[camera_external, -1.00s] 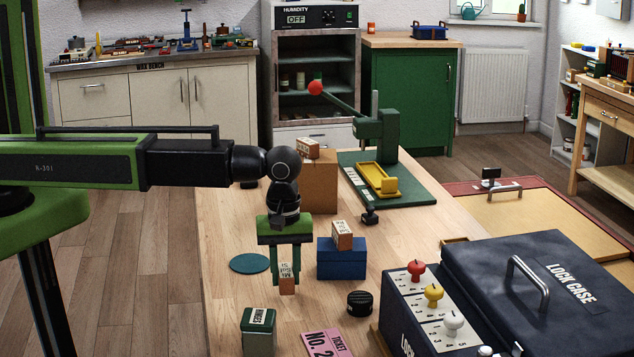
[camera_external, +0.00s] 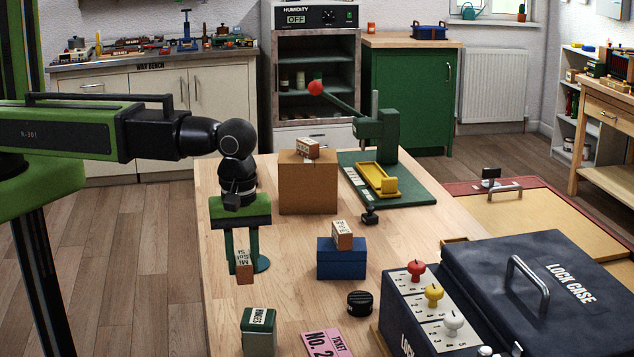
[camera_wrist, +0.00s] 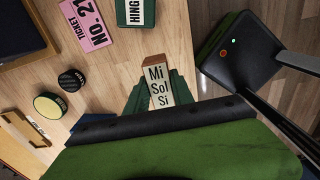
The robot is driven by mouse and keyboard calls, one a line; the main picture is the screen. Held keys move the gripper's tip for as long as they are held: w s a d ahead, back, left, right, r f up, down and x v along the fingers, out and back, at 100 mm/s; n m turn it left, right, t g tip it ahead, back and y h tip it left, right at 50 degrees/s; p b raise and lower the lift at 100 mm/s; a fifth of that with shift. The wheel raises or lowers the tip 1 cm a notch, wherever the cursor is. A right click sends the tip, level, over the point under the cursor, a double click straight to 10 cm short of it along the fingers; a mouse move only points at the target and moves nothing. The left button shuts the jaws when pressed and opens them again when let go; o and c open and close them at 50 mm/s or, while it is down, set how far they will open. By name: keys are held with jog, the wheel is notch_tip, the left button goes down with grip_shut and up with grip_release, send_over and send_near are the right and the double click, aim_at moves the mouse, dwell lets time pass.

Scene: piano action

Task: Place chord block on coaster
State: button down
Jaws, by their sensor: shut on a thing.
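The chord block (camera_external: 245,272), a small wooden block with a white face lettered "Mi Sol Si", is held between the fingers of my gripper (camera_external: 243,262). In the wrist view the block (camera_wrist: 157,85) stands between the green fingertips (camera_wrist: 153,98). I cannot make out the coaster in the wrist view.
Similar blocks sit on a blue box (camera_external: 341,262) and on a cardboard box (camera_external: 308,188). A green hinges tin (camera_external: 259,335), a pink ticket (camera_external: 323,343) and a black round cap (camera_external: 360,304) lie in front. The lock case (camera_external: 545,285) fills the right.

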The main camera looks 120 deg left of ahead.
jog(key=s+a+n, duration=0.5)
jog(key=s+a, duration=0.3)
jog(key=s, duration=0.5)
jog(key=shift+m, duration=0.3)
jog(key=a+f+b, duration=0.2)
jog(key=a, duration=0.1)
jog(key=s+a+f+b, duration=0.1)
jog(key=a+f+b, duration=0.1)
jog(key=a, duration=0.2)
jog(key=a+f+b, duration=0.2)
jog(key=a, duration=0.2)
jog(key=shift+s+f, duration=0.15)
notch_tip(320, 180, down, 4)
jog(key=b, duration=0.4)
jog(key=shift+f+b, duration=0.2)
jog(key=shift+b, duration=0.15)
jog(key=c, duration=1.1)
grip_release()
jog(key=shift+r, duration=0.1)
notch_tip(320, 180, up, 12)
jog(key=p, duration=1.2)
jog(key=shift+r+p, duration=0.2)
jog(key=shift+p, duration=0.1)
